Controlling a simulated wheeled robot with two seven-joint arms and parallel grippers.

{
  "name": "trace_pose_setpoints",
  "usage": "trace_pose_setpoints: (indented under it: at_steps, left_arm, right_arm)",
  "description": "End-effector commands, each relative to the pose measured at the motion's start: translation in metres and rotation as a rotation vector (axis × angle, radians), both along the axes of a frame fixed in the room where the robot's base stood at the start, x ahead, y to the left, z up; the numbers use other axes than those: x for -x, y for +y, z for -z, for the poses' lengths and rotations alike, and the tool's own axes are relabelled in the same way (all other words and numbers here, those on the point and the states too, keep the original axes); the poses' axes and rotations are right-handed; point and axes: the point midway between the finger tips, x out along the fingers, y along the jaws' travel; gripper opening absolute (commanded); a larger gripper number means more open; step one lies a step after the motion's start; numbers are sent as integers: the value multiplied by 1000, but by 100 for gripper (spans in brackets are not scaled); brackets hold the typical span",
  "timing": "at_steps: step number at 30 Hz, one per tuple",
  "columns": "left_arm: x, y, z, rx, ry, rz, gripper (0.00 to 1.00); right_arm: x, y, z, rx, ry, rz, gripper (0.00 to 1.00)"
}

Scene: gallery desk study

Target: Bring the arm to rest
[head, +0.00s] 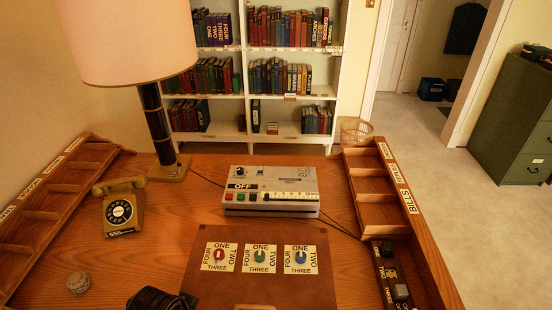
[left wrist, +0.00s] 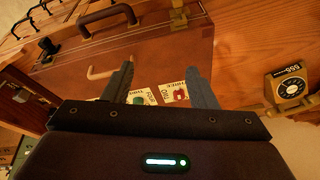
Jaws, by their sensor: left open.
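My left gripper (left wrist: 163,85) shows in the left wrist view with its two dark fingers apart and nothing between them. It is over a brown case or panel (left wrist: 175,50), near cards with green and red knobs. How high it is above the case I cannot tell. In the head view the brown panel (head: 262,284) lies at the front of the desk with three cards bearing red, green and blue knobs. My right gripper is in neither view.
Wooden racks line the left (head: 60,195) and right (head: 372,188) sides. Bare desk shows between phone and machine.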

Motion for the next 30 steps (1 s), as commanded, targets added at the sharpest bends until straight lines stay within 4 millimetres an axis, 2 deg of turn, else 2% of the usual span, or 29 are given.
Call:
trace_pose_setpoints:
  at_steps: [8, 9, 17, 23, 26, 29, 30]
  left_arm:
    - [37, 19, -27, 62, 22, -202, 52]
    - [32, 18, -12, 59, 27, -196, 52]
    - [20, 16, 52, 54, 46, -189, 52]
    - [16, 14, 120, 51, 67, -185, 52]
    - [17, 14, 164, 47, 82, -183, 52]
    - [23, 14, 221, 45, 99, -180, 52]
    - [29, 15, 248, 43, 109, -179, 52]
  right_arm:
    - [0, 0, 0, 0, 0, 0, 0]
    - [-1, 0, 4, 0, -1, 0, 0]
    - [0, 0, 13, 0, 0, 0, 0]
    - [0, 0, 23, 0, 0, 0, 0]
    - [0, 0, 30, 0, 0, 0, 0]
    - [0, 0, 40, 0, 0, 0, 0]
    - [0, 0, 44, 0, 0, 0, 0]
